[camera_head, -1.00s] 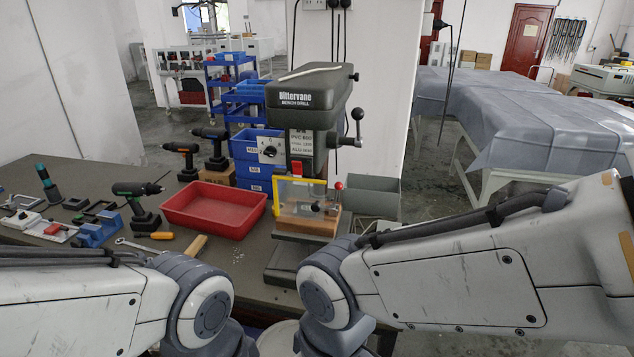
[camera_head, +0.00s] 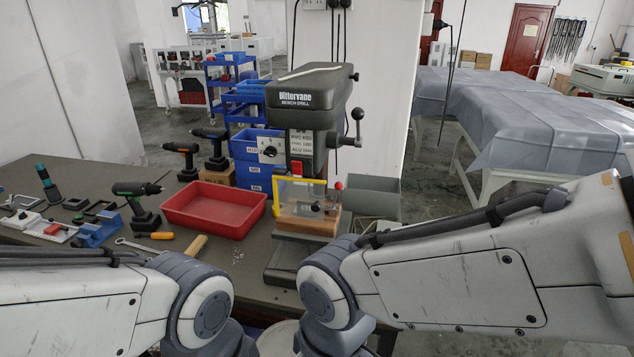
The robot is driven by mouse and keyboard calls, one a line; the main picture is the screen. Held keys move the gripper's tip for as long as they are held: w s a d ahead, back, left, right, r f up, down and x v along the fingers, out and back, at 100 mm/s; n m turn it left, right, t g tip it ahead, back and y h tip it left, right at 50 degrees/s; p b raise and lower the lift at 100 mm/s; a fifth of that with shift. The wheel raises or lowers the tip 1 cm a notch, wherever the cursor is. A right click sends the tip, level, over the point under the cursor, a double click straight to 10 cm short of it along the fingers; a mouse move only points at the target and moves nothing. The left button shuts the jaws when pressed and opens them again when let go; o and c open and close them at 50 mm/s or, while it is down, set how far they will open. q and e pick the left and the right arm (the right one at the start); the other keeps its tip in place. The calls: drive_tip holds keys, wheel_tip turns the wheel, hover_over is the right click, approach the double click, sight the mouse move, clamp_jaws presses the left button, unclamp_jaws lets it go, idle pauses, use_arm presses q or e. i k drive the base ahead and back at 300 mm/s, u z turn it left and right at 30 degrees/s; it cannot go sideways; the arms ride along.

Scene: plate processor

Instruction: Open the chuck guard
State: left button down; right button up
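The bench drill (camera_head: 308,100) stands on the bench in the middle of the head view, with its feed handle (camera_head: 357,128) on its right side. The chuck guard (camera_head: 298,193) is a clear panel with a yellow frame at its left, below the drill head. It hangs in front of the chuck area, above a wooden block (camera_head: 307,225), and looks closed. A red knob (camera_head: 338,186) sits at the guard's right. My two arms are low in the view, left and right, apart from the drill. Neither gripper is in view.
A red tray (camera_head: 213,210) lies left of the drill. Cordless drills (camera_head: 137,202), a wooden-handled tool (camera_head: 188,246) and a blue vise (camera_head: 96,230) are on the bench further left. A grey bin (camera_head: 372,195) is right of the drill. Blue bins (camera_head: 257,150) stand behind.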

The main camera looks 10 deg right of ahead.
sight(316, 207)
drive_tip(key=k, duration=0.5)
drive_tip(key=u, duration=1.3)
drive_tip(key=i, duration=1.05)
drive_tip(key=z, duration=1.5)
